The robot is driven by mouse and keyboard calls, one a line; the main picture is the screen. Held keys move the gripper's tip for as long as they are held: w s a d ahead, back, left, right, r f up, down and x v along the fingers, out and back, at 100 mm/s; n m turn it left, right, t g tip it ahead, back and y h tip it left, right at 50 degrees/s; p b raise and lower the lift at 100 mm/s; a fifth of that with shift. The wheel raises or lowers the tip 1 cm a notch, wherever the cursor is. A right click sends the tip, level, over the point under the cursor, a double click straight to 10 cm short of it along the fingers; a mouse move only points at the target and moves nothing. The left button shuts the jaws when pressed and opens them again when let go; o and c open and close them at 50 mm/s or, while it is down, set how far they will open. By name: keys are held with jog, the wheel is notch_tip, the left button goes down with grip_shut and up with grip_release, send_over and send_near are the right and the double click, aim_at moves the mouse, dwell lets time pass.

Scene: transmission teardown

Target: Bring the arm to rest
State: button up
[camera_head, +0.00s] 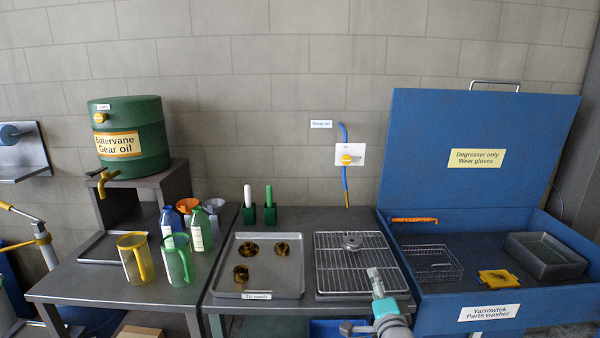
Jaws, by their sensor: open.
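My gripper (374,273) shows at the bottom right of centre, beyond a teal band on my arm. It points away from me, over the near part of the wire rack (338,278). The fingers are small in this view; they look open, with nothing seen between them. A round metal part (352,242) lies on the far part of the rack, apart from my gripper. The gap between my gripper and the rack cannot be judged.
Left of the rack, a "To wash" tray (256,286) holds three dark oily parts. On the right stands the blue parts washer (440,310), lid up, with a wire basket (430,262) inside. Jugs (137,262) and bottles stand on the left bench.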

jog(key=s+f+n, duration=0.2)
jog(key=s+f, duration=0.4)
jog(key=s, duration=0.4)
jog(key=s+f+n+g, duration=0.1)
jog(key=s+f+n, duration=0.2)
jog(key=s+f, duration=0.45)
jog(key=s+f+n, duration=0.2)
jog(key=s+f, duration=0.2)
jog(key=s, duration=0.7)
jog(key=s+r+n, duration=0.2)
jog(key=s+n, duration=0.2)
jog(key=s, duration=1)
jog(key=s+r+n+g, duration=0.1)
jog(key=s+r+n, duration=0.2)
jog(key=s, duration=1.2)
jog(key=shift+s+a+r+n+g, duration=0.2)
jog(key=shift+r+n+g, duration=0.15)
jog(key=shift+n, duration=0.15)
